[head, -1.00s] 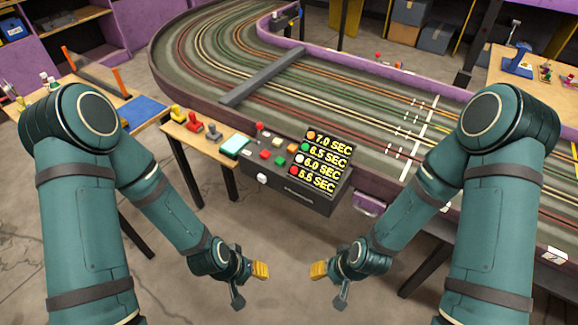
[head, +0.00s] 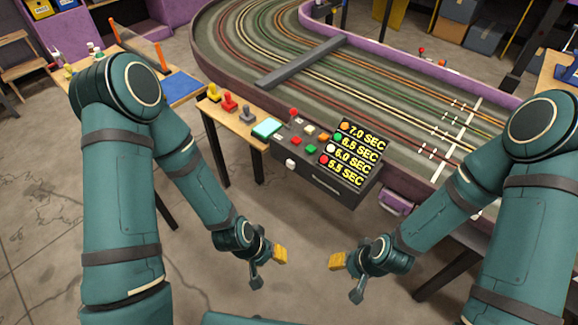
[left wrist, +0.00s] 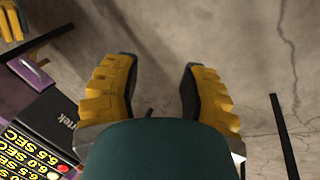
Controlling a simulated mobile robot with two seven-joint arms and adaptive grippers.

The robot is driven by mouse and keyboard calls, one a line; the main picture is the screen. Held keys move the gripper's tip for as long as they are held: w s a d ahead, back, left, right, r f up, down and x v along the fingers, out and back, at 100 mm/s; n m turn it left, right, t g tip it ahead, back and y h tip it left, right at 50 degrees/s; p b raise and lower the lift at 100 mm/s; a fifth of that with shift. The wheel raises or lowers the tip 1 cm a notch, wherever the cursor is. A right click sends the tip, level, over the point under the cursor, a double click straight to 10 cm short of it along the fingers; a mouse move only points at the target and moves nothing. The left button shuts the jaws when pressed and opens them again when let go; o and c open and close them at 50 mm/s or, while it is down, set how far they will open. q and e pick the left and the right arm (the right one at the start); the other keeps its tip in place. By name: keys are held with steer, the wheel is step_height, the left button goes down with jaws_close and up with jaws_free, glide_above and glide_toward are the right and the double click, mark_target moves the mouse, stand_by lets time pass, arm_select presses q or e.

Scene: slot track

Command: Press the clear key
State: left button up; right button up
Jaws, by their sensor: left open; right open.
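A dark control console (head: 318,182) is fixed to the near side of the slot track. Its top carries several small keys, among them a red key (head: 296,141), a green key (head: 311,149), a cream key (head: 310,129) and an orange key (head: 324,136). A white knob (head: 291,163) sits at its front edge. Their labels are too small to read, so I cannot tell which is the clear key. My left gripper (head: 268,268) is open and empty, below and in front of the console; its spread yellow fingers show in the left wrist view (left wrist: 158,85). My right gripper (head: 347,278) is open and empty to its right.
A display (head: 352,152) with yellow times stands on the console's right. Open floor lies under the grippers.

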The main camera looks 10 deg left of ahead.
arm_select(q)
jaws_close()
steer(key=c, duration=0.5)
jaws_free()
